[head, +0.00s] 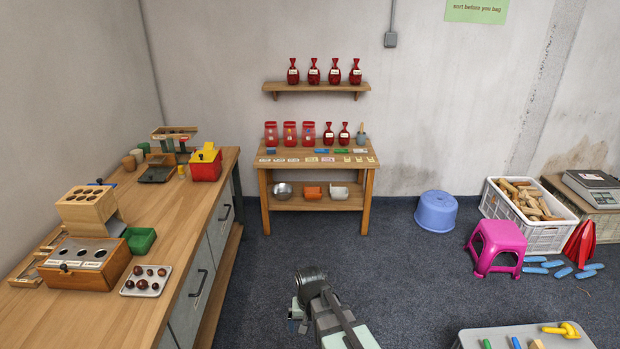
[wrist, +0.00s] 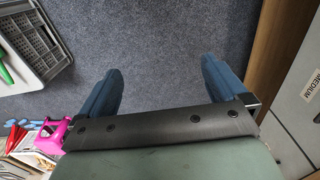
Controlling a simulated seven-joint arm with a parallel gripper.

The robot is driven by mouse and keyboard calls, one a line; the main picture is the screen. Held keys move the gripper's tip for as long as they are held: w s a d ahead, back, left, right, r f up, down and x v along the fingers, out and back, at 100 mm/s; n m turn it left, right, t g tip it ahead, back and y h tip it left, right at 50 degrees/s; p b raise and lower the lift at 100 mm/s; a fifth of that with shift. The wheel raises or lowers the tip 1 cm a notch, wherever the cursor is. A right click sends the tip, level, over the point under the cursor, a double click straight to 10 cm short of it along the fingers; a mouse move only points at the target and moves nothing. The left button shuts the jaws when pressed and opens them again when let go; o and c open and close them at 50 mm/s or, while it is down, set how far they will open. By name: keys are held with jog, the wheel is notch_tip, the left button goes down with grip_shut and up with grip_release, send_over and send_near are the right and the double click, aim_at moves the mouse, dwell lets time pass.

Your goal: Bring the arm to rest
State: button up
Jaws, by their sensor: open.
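My gripper (wrist: 161,85) is open in the wrist view, with its two blue fingers apart and only the dark carpet (wrist: 160,30) between and beyond them. In the head view my gripper (head: 298,318) is at the bottom centre, above the floor, to the right of the long wooden counter (head: 185,215). It touches nothing that I can see. Its fingers are small and partly hidden there.
A small wooden table (head: 316,150) with red bags stands against the back wall. A magenta stool (head: 496,247), a blue tub (head: 436,211) and a white crate (head: 540,232) are on the right. A grey tray (head: 475,338) with tools is at the lower right. The middle floor is clear.

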jog(key=s+d+f, duration=0.2)
jog(key=d, duration=0.7)
jog(key=s+d+f, duration=0.1)
jog(key=d+f, duration=0.1)
jog(key=d, duration=0.6)
jog(key=s+f+g, duration=0.3)
jog(key=s+f, duration=0.7)
jog(key=s, duration=0.4)
jog(key=s+f+g, duration=0.3)
jog(key=s+f, duration=0.7)
jog(key=s, duration=0.5)
jog(key=shift+s+d+f+g, duration=0.15)
jog(key=shift+s+f+g, duration=0.15)
